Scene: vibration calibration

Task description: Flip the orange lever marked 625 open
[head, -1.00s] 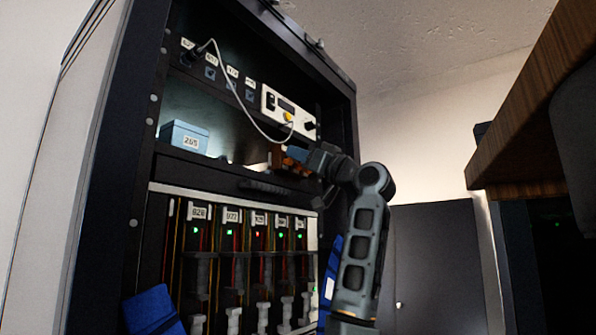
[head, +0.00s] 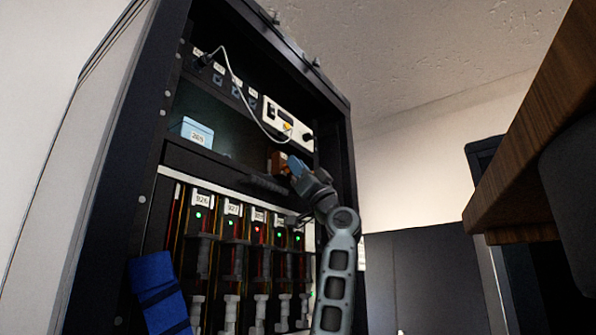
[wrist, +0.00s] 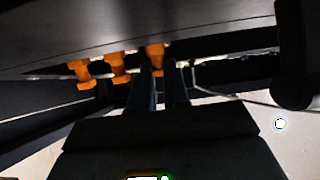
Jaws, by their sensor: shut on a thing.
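Three orange levers show in a row under a dark surface in the wrist view: a left one (wrist: 79,74), a middle one (wrist: 117,67) and a right one (wrist: 156,54). No number can be read on them, so I cannot tell which is marked 625. My gripper (wrist: 160,72) is shut on the right lever, whose lower end lies at the fingertips. In the head view my gripper (head: 296,167) is at the right end of the cabinet's open shelf, beside an orange-brown part (head: 279,161). The fingertips are too small there to make out.
The black cabinet (head: 118,215) holds a blue box (head: 197,132) on the shelf and a white device (head: 286,122) with a hanging cable above. Below are several numbered modules with green and red lights. A wooden tabletop (head: 525,125) juts in at right.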

